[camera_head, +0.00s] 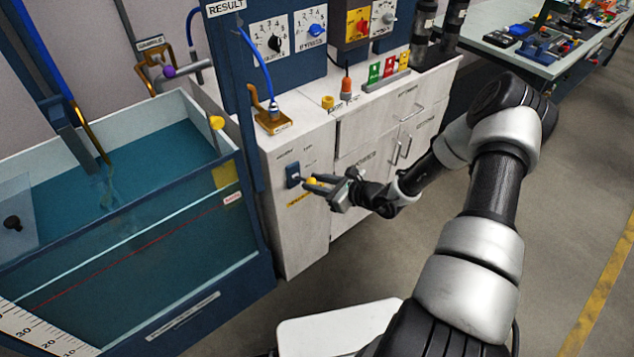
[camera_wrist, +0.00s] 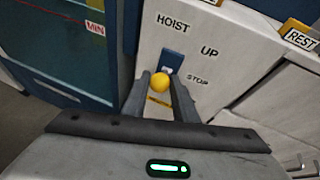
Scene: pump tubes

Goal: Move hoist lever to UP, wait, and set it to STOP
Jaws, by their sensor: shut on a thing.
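The hoist lever has a round yellow knob (camera_head: 313,181) and a dark blue base plate (camera_head: 293,175) on the white cabinet front. In the wrist view the knob (camera_wrist: 160,82) sits between the two fingers of my gripper (camera_wrist: 161,88), in front of the blue plate (camera_wrist: 172,61). My gripper (camera_head: 316,186) is shut on the knob. The labels HOIST (camera_wrist: 172,24), UP (camera_wrist: 209,51) and STOP (camera_wrist: 197,80) are printed around the plate. The knob appears nearer the height of STOP than UP, but it stands out from the panel, so I cannot tell the lever's exact setting.
A water tank (camera_head: 150,235) with a blue frame stands left of the cabinet (camera_head: 297,220). Dials on a blue panel (camera_head: 297,70) are above the worktop. Cabinet doors with handles (camera_head: 405,147) are to the right. Open floor (camera_head: 560,200) lies at the right.

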